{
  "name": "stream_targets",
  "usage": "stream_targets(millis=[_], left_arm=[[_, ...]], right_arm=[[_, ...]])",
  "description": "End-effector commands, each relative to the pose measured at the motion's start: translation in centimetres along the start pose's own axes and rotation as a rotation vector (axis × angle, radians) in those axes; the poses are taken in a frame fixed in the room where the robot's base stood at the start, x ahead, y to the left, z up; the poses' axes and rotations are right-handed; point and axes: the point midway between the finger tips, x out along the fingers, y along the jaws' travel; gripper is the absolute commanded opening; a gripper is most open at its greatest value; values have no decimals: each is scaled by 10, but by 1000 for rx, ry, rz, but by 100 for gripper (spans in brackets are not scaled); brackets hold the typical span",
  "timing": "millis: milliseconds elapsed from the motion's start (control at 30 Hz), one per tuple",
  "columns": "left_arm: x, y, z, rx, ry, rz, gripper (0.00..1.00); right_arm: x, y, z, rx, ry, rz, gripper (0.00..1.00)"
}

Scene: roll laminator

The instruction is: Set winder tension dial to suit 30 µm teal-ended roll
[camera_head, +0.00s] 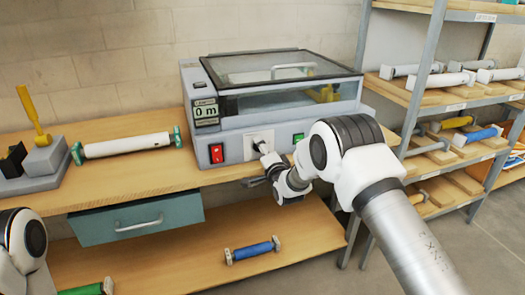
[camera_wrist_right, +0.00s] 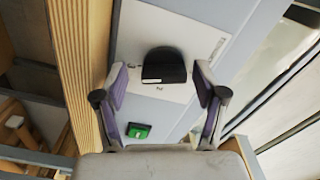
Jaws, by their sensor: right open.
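The laminator (camera_head: 230,155) stands on the bench. Its black dial knob (camera_head: 261,146) sits on a white scale plate (camera_head: 252,138) on the front panel. In the right wrist view the dial knob (camera_wrist_right: 164,66) lies between the fingertips of my right gripper (camera_wrist_right: 161,78), with a gap on each side; its pointer setting cannot be read. In the head view my right gripper (camera_head: 262,172) is at the panel, partly hidden by its own wrist. The white teal-ended roll (camera_head: 127,146) lies on the bench left of the machine. My left arm shows at lower left, its gripper out of view.
A red switch (camera_head: 217,153) and a green button (camera_head: 298,138) flank the dial; the green button (camera_wrist_right: 138,130) also shows in the wrist view. The display (camera_head: 206,112) reads 0 m. A blue roll (camera_head: 252,250) lies on the lower shelf. A rack (camera_head: 435,100) with rolls stands right.

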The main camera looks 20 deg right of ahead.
Motion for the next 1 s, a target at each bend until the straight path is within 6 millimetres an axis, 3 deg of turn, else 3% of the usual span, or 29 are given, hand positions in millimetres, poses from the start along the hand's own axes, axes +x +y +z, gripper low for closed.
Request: stream_targets(millis=[100,133,267,300,667,1000], left_arm=[[0,0,0,0,0,0,0],[0,0,0,0,0,0,0],[0,0,0,0,0,0,0],[0,0,0,0,0,0,0],[3,0,0,0,0,0,0],[17,0,0,0,0,0,0]], right_arm=[[0,0,0,0,0,0,71],[0,0,0,0,0,0,64],[0,0,0,0,0,0,18],[0,0,0,0,0,-1,11],[0,-1,0,-22,2,-2,11],[0,0,0,-191,3,-4,11]])
